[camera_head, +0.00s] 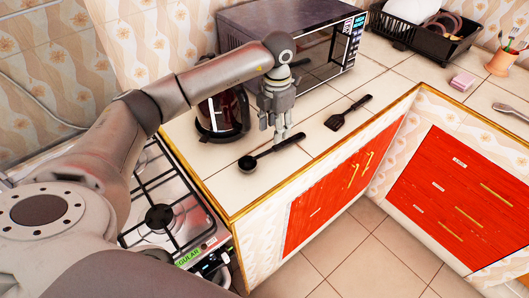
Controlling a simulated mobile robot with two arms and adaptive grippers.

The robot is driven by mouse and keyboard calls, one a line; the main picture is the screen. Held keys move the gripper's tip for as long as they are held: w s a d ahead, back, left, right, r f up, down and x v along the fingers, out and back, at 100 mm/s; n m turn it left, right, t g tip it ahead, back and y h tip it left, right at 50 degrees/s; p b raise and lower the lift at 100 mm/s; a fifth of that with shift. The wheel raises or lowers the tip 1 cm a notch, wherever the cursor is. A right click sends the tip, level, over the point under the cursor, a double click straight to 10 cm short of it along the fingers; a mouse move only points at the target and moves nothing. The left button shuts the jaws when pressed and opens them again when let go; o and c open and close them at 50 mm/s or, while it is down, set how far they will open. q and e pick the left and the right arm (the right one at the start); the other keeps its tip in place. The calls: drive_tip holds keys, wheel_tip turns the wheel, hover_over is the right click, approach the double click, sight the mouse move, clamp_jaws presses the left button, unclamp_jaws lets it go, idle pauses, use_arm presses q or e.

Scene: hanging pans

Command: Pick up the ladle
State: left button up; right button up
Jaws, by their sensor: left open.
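The black ladle (248,163) lies on the tiled counter near its front edge, its round bowl at the left and its handle running up to the right. My left gripper (274,133) points down over the counter, with its fingers apart just above or beside the ladle's handle. The fingers look empty. I cannot tell whether a finger touches the handle. My right gripper is not in this view.
A dark kettle (222,118) stands just behind and left of the gripper, and a microwave (310,45) is behind it. A black spatula (346,113) lies to the right. A gas stove (160,217) is at the left. The counter (300,158) has a gold front edge.

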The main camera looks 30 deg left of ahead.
sight(275, 147)
use_arm(q)
drive_tip(key=shift+f, duration=0.9)
wheel_tip(275, 147, down, 5)
drive_tip(key=shift+s+d+r+p, duration=0.1)
drive_tip(key=shift+s+d+p, duration=0.05)
drive_tip(key=shift+p, duration=1.05)
drive_tip(key=shift+f, duration=0.25)
drive_tip(key=shift+c, duration=0.5)
drive_tip(key=c, duration=0.7)
clamp_jaws()
